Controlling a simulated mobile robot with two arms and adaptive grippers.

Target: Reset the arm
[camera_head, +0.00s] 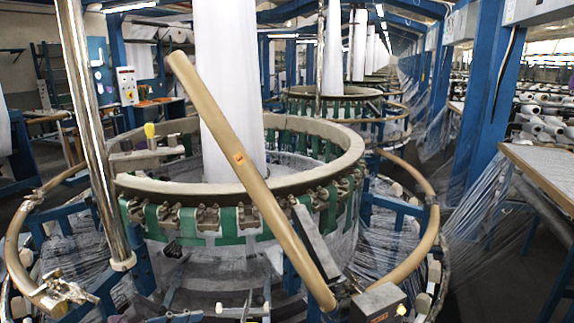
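The arm is a long tan tube (240,160) with a small orange mark near its middle. It stands raised and tilted, its free end at the upper left in front of the white fabric column. Its lower end is at the bottom right, beside a grey box (379,303). A curved tan rail (424,232) runs around the right side of the loom, and another curved tan rail (17,255) lies at the left. Between them the front has a gap. I can make out neither of my grippers; small dark parts at the bottom edge are unclear.
The circular loom's ring (315,180) with green straps fills the middle. A shiny upright pole (92,130) stands at the left. A metal fitting (65,292) sits at the left rail's end. Blue posts (486,100) and a table (545,172) stand at the right.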

